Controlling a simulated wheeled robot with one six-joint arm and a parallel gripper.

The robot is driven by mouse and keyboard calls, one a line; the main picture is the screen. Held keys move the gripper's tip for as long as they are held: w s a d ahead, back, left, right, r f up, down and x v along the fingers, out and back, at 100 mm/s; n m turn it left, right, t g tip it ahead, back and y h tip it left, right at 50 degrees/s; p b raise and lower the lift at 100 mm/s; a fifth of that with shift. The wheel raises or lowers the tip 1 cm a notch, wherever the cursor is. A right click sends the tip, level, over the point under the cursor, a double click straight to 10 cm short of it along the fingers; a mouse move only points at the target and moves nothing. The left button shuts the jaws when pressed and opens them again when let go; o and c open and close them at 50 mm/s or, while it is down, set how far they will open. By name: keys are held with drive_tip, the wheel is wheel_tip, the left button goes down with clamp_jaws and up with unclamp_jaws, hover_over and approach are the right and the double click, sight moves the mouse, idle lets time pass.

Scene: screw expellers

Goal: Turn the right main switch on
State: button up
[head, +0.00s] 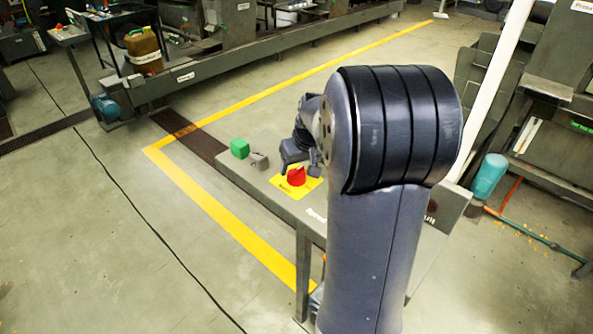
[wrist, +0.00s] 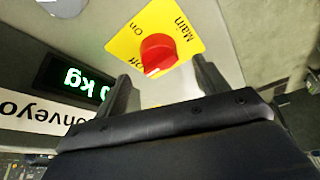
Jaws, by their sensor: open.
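The red rotary switch knob (wrist: 158,50) sits on a yellow plate (wrist: 118,46) lettered "Main", "On" and "Off". A small white mark shows on the knob's edge facing my gripper; I cannot tell which label it stands for. In the head view the knob (head: 296,177) and its yellow plate (head: 312,184) are on the grey console top. My gripper (wrist: 162,70) is open, its two fingers on either side of the knob and apart from it. In the head view my gripper (head: 299,170) is at the knob, partly hidden by my arm.
A green button (head: 239,148) and a small grey part (head: 259,160) lie left of the switch on the console (head: 242,178). A green-lit "kg" display (wrist: 85,80) and a conveyor label (wrist: 30,108) are near the fingers. A teal motor (head: 488,178) stands right.

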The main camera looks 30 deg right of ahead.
sight(297, 171)
drive_tip(key=shift+x, duration=2.2)
drive_tip(key=c, duration=0.9)
drive_tip(key=shift+c, duration=0.2)
